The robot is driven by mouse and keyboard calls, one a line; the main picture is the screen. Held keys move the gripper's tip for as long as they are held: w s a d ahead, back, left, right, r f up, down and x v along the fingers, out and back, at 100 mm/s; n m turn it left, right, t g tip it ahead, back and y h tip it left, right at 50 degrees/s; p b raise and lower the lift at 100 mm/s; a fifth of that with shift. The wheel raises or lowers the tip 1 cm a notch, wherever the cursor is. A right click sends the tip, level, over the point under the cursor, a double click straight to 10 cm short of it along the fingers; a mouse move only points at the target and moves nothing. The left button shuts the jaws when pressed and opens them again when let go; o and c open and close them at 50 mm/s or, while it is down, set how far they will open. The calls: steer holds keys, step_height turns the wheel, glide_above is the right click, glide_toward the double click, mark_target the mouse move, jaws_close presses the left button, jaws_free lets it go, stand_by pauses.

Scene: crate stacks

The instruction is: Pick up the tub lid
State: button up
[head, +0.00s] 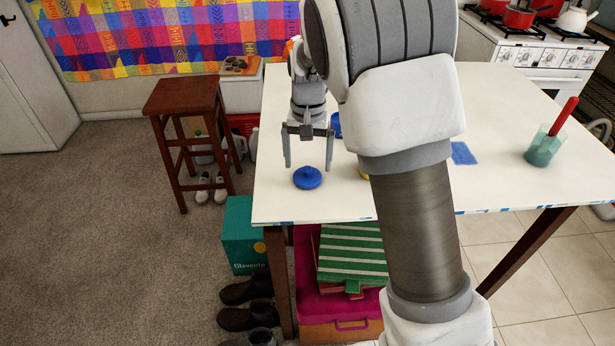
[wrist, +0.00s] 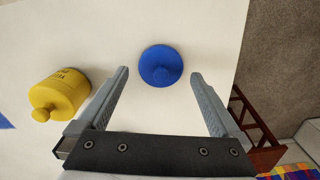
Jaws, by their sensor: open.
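In the wrist view the lid (wrist: 160,66) shows beyond and between my fingertips, apart from both. My gripper (head: 308,166) is open and empty, pointing down above the table just behind the lid. Its two fingers also show in the wrist view (wrist: 158,76), spread wide.
A yellow lidded tub (wrist: 60,95) stands left of my fingers in the wrist view; my arm mostly hides it in the head view. A blue object (head: 336,125) is partly hidden behind my arm. A teal cup (head: 544,148) with a red handle stands at right. A stool (head: 187,100) is left.

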mark_target(308, 168)
steer(key=f, duration=0.4)
steer(key=shift+w+f, duration=0.2)
steer(key=shift+w, duration=0.15)
steer(key=c, duration=1.1)
steer(key=shift+r, duration=0.1)
